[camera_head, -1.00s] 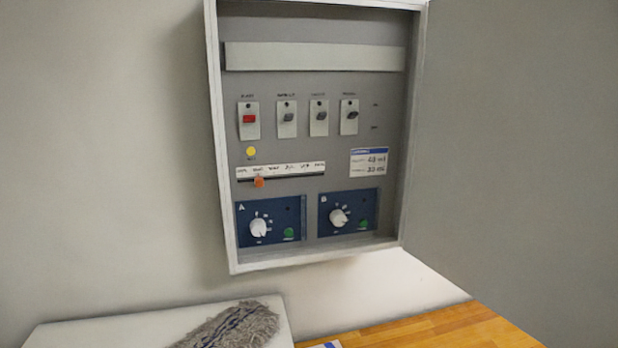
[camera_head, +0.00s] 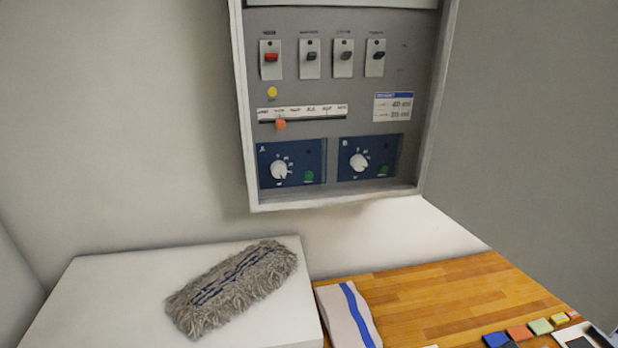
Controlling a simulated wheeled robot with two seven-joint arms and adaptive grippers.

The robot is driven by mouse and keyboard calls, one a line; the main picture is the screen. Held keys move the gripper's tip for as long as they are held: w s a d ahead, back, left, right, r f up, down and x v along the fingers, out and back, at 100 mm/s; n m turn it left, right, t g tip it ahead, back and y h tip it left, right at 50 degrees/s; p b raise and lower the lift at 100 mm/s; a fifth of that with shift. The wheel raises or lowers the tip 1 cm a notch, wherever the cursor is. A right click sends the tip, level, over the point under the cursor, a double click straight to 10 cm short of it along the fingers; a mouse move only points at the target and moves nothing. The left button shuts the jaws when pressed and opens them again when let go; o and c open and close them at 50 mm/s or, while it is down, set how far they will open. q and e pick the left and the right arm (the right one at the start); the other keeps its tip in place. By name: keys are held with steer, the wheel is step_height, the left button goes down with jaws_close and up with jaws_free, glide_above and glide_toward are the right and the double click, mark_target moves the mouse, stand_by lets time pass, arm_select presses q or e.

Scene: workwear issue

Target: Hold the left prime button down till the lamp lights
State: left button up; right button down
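An open wall cabinet (camera_head: 246,120) holds a grey control panel. Low on it are two blue modules, A (camera_head: 291,147) on the left and B (camera_head: 372,142) on the right. Each has a white dial, a green button and a small dark round spot above the button. The left green button (camera_head: 309,175) sits at the lower right of module A. The dark spot above it (camera_head: 308,149) looks unlit. The right green button (camera_head: 382,170) is on module B. Nothing touches either button. Neither of my grippers is in view.
A red switch (camera_head: 271,57), several dark switches, a yellow button (camera_head: 272,92) and an orange slider (camera_head: 281,124) sit above the modules. The cabinet door stands open at right. Below are a grey mop pad (camera_head: 232,287) on a white surface, a striped cloth (camera_head: 348,314) and coloured squares on a wooden top.

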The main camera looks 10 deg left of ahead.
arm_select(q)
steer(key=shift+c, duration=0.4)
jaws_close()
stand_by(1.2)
